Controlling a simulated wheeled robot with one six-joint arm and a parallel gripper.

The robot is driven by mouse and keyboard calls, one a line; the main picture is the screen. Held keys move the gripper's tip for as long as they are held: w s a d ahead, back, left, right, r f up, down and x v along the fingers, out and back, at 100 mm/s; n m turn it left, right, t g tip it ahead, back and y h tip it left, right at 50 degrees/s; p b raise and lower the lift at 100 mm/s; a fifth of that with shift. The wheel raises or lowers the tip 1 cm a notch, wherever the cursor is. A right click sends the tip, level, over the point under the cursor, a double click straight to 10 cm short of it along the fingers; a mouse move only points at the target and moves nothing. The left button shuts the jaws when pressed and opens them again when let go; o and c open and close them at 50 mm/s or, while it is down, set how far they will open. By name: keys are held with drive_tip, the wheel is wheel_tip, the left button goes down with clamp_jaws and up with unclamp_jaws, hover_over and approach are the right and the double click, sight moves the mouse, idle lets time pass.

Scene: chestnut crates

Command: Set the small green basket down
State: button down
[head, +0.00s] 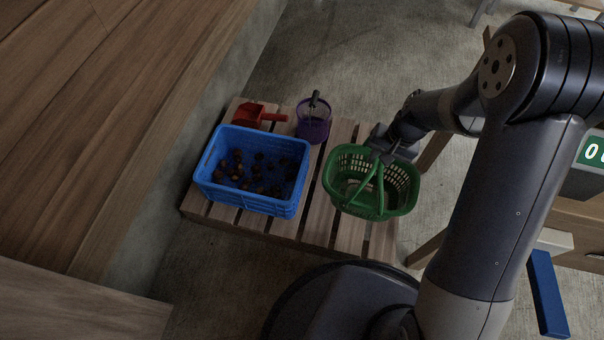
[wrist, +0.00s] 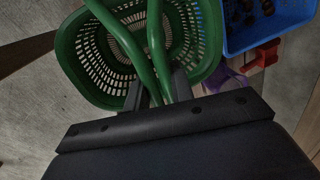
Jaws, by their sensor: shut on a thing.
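The small green basket (head: 405,197) is at the right end of the slatted wooden pallet in the head view. It looks upright and empty. I cannot tell whether its base touches the slats. My gripper (head: 380,150) is over the basket's far side, shut on its raised green handle. In the wrist view the basket (wrist: 70,50) fills the upper middle, and its handle runs down between the fingers of my gripper (wrist: 160,92). The handle's gripped part is partly hidden by the fingers.
The wooden pallet (head: 318,215) also bears a blue crate (head: 245,203) with several chestnuts, a red scoop (head: 250,115) and a purple bucket (head: 314,130). The blue crate stands left of the basket, with a strip of bare slats between. A wooden surface (head: 90,110) lies at left.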

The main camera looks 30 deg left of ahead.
drive_tip(key=shift+s+f+n+b, duration=0.2)
drive_tip(key=shift+f+n+b, duration=0.05)
drive_tip(key=shift+f, duration=0.35)
drive_tip(key=shift+s+f+n+b, duration=0.2)
drive_tip(key=shift+f+n, duration=0.05)
drive_tip(key=shift+f, duration=0.35)
drive_tip(key=d+b+x, duration=0.2)
drive_tip(key=b+x, duration=0.1)
drive_tip(key=x, duration=0.6)
drive_tip(key=shift+w+f+b, duration=0.25)
drive_tip(key=shift+f+b, duration=0.15)
drive_tip(key=shift+f, duration=0.25)
drive_tip(key=c, duration=1.7)
unclamp_jaws()
drive_tip(key=shift+f, duration=0.1)
drive_tip(key=o, duration=0.5)
drive_tip(key=p+v, duration=0.4)
drive_tip(key=v, duration=0.8)
drive_tip(key=shift+p, duration=0.3)
